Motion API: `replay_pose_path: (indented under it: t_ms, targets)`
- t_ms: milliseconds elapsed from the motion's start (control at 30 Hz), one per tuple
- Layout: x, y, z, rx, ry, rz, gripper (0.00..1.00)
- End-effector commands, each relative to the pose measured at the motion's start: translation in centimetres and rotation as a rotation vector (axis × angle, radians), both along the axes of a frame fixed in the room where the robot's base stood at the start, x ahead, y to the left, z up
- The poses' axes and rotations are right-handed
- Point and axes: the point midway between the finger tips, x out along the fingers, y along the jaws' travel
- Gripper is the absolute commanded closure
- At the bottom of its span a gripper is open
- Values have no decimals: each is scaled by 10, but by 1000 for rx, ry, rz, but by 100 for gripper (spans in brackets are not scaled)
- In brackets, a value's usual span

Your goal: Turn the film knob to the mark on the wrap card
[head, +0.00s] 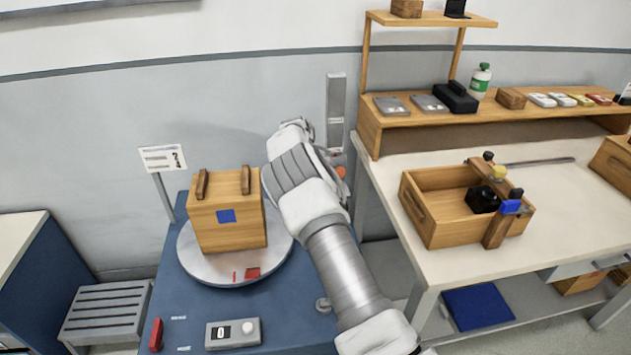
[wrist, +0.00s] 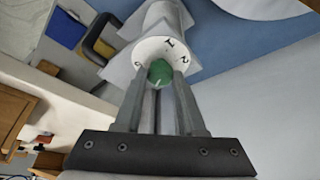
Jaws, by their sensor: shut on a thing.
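In the wrist view the film knob (wrist: 160,71) is a small green knob at the centre of a white dial (wrist: 152,48) with dark numerals, of which a 1 and a 2 can be read. A short pale line shows on the knob's near side; I cannot tell which numeral it matches. My gripper (wrist: 162,82) is shut on the knob, one finger on each side. In the head view my arm hides the knob and gripper. A white card (head: 162,158) on a post stands at the back left of the blue machine; its writing is too small to read.
A wooden box (head: 228,226) with a blue square sits on the round turntable (head: 205,270), close left of my arm. A control box (head: 232,333) lies in front. The workbench (head: 420,165) at right holds an open wooden crate (head: 430,231). A slatted stand (head: 105,310) is at left.

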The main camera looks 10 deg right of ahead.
Motion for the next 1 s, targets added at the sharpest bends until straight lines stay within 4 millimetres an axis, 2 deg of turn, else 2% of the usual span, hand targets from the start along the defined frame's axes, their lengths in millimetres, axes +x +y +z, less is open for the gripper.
replay_pose_path:
  t_ms: [367, 400, 567, 867, 1000]
  targets:
    - [0, 0, -1, 2, 2, -4, 100]
    - [0, 0, -1, 2, 2, -4, 59]
    - [0, 0, -1, 1, 2, -4, 31]
    - [0, 0, 1, 1, 0, -4, 31]
    - [-2, 4, 11, 1, -1, -4, 31]
